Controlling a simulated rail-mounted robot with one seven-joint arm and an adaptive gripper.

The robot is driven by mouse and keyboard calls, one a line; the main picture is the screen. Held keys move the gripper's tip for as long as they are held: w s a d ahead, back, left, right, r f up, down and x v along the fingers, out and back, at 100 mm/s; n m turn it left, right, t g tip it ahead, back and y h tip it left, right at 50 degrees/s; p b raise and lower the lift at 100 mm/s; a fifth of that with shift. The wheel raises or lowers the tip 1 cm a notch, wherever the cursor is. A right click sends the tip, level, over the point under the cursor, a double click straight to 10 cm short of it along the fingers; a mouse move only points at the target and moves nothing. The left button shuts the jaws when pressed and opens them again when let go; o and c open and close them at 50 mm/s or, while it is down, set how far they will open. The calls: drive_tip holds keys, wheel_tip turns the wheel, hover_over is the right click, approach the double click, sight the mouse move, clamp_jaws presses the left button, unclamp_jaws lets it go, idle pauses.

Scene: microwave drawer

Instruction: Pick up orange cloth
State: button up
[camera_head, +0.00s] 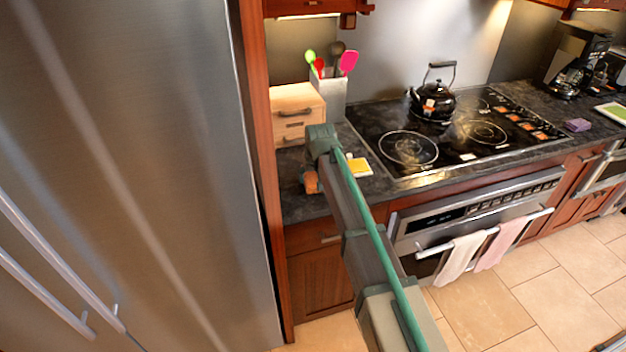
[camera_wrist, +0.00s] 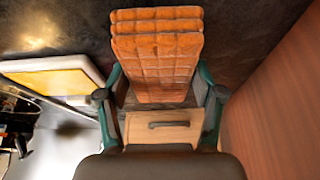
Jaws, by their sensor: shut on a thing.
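The orange cloth (camera_wrist: 157,50) is a folded, quilted block in the upper middle of the wrist view. My gripper (camera_wrist: 160,85) has its green-edged fingers on the two sides of the cloth's near end and is shut on it. In the head view a small part of the orange cloth (camera_head: 311,183) shows by the end of my arm, over the dark counter left of the stove. The arm hides most of the gripper there. I cannot tell whether the cloth touches the counter.
A wooden drawer box (camera_head: 297,112) and a utensil holder (camera_head: 327,100) stand behind. A yellow-and-white board (camera_head: 357,166) lies close on the right. The tall fridge (camera_head: 130,170) and a wood panel (camera_head: 258,170) bound the left. A black kettle (camera_head: 433,100) stands on the stove.

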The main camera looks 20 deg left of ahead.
drive_tip(key=d+r+b, duration=0.5)
drive_tip(key=d+r, duration=0.6)
drive_tip(key=d, duration=0.3)
drive_tip(key=shift+w+r, duration=0.25)
drive_tip(key=shift+w, duration=0.05)
drive_tip(key=o, duration=0.5)
drive_tip(key=c, duration=0.5)
